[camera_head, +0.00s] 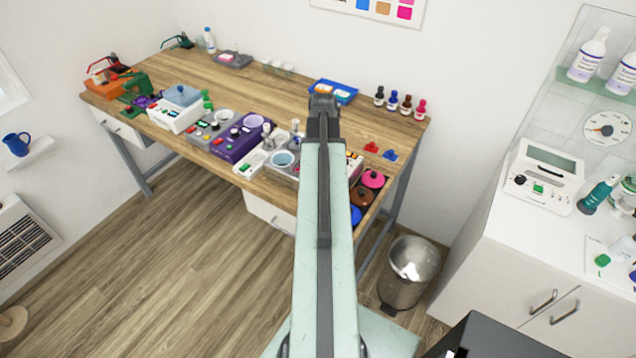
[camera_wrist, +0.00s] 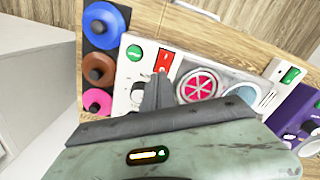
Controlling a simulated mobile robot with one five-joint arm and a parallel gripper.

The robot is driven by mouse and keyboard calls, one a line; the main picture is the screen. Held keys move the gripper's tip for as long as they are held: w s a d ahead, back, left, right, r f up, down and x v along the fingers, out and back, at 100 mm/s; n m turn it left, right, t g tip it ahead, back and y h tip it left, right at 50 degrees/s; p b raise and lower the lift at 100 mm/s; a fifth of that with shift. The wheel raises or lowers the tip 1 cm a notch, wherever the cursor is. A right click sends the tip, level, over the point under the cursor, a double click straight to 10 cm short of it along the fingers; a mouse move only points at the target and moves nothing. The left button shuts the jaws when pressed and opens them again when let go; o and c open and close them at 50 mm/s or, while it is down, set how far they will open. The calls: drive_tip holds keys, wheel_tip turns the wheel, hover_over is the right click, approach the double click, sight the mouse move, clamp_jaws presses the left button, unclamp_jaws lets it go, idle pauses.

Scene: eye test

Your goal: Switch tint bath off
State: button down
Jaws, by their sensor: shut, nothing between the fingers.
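A white unit, which I take to be the tint bath, lies under my gripper in the wrist view. My gripper also shows in the head view (camera_head: 323,104), where my arm hides most of this unit.
Blue, brown and pink round lids (camera_wrist: 98,72) sit beside the unit. A white unit with a green switch (camera_wrist: 290,75) and a purple unit (camera_wrist: 298,115) stand on its other side. The wooden table (camera_head: 260,85) has bare room behind. A bin (camera_head: 410,272) stands on the floor.

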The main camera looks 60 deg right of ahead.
drive_tip(key=shift+f+b, duration=0.5)
drive_tip(key=shift+f, duration=0.05)
wheel_tip(320, 180, up, 7)
drive_tip(key=p, duration=0.7)
drive_tip(key=shift+w, duration=0.1)
idle(0.4)
